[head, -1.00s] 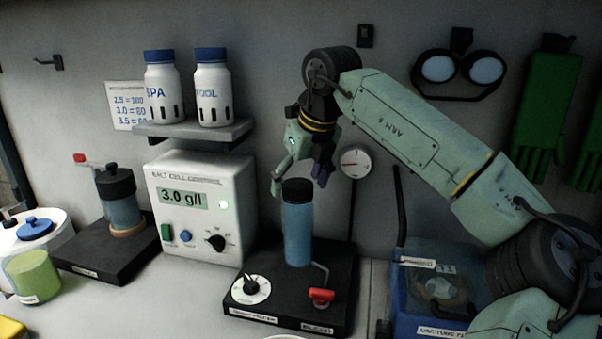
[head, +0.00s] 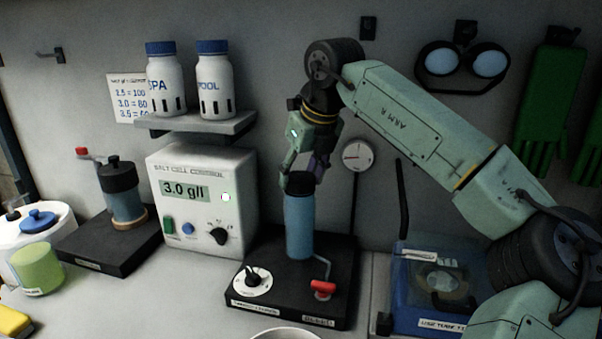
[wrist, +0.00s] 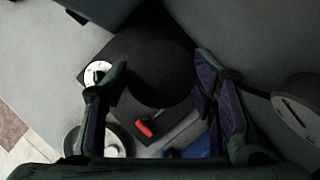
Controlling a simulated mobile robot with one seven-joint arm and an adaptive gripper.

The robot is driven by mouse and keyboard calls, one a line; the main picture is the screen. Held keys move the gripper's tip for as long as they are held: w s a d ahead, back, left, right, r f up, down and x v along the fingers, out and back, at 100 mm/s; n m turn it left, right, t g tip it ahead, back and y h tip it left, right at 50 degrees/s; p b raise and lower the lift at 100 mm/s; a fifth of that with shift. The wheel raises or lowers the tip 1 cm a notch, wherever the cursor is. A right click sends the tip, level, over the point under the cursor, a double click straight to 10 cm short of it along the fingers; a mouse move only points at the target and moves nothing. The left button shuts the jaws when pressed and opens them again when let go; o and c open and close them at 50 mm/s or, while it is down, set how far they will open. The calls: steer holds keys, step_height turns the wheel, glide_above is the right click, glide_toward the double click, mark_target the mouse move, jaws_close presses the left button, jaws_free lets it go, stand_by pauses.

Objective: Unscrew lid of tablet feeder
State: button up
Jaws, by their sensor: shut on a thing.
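The tablet feeder appears to be the tall blue cylinder (head: 299,228) with a black lid (head: 300,187), upright on a black base (head: 250,262). My gripper (head: 302,178) points down over it with its fingers at the lid's sides, closed on the lid. In the wrist view, the round black lid (wrist: 156,75) lies between the two fingers of the gripper (wrist: 163,72). The lid still sits on the cylinder top. The cylinder body is hidden below the lid in the wrist view.
The base carries a white dial (head: 252,281) and a red valve handle (head: 323,287). A control box reading 3.0 g/l (head: 185,191) stands left, below a shelf with two bottles (head: 213,80). A gauge (head: 357,155) is close on the right. A blue case (head: 432,285) stands farther right.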

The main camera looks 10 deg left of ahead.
mark_target(302, 177)
steer(key=n+g, duration=0.1)
steer(key=n, duration=0.1)
steer(key=n+g, duration=0.1)
steer(key=n, duration=0.2)
steer(key=shift+w+d+y, duration=0.1)
steer(key=shift+y, duration=0.3)
steer(key=shift+r, duration=2.3)
